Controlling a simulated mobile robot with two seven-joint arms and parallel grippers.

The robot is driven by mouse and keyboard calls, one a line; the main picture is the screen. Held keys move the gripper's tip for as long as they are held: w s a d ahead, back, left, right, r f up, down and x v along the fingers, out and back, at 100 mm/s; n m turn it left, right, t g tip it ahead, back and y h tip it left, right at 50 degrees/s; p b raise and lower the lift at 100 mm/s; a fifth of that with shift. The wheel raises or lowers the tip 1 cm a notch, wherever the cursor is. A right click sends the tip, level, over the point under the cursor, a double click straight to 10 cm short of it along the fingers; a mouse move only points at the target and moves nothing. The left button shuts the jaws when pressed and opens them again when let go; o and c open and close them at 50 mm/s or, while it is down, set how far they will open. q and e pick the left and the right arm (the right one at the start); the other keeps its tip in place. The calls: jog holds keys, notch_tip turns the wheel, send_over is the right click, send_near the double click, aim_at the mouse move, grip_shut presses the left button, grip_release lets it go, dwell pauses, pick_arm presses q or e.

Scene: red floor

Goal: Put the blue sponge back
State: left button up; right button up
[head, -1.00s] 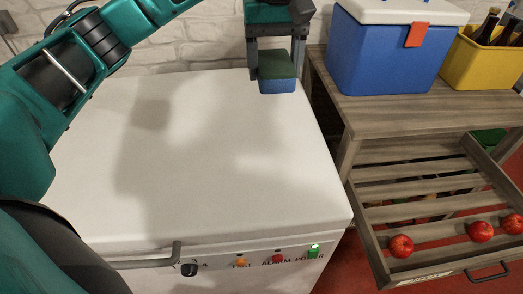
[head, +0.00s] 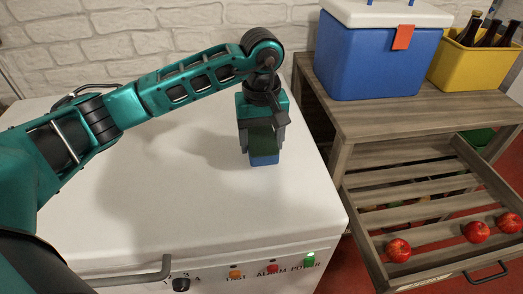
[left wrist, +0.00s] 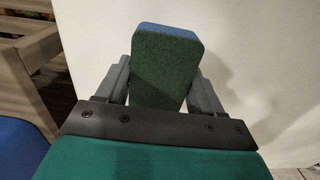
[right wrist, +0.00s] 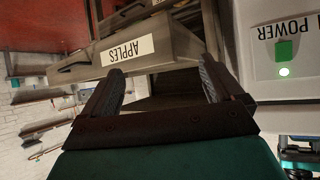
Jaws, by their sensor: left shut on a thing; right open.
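The blue sponge (head: 264,159) has a green scouring side. My left gripper (head: 263,142) is shut on it, over the right part of the white freezer lid (head: 160,215). In the left wrist view the sponge (left wrist: 163,68) sits between the two fingers, green face toward the camera and blue edge at the far end. I cannot tell whether it touches the lid. My right gripper (right wrist: 162,78) is open and empty, near a drawer front (right wrist: 130,47) labelled APPLES; it is outside the head view.
A wooden table (head: 400,115) stands to the right, bearing a blue cooler (head: 365,60) and a yellow crate (head: 465,68) with dark bottles. Its slatted drawer (head: 400,190) is pulled out, with red apples (head: 398,250) inside. A brick wall (head: 140,40) is behind. The lid is otherwise clear.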

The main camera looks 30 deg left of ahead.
aim_at(261, 138)
pick_arm(q)
jog(key=shift+f, duration=1.8)
jog(key=shift+f+b, duration=0.2)
jog(key=shift+b, duration=0.1)
jog(key=o, duration=1)
jog(key=shift+r, duration=0.1)
jog(key=shift+r, duration=0.1)
notch_tip(261, 138, up, 12)
jog(key=shift+r+p, duration=0.1)
jog(key=shift+p, duration=0.35)
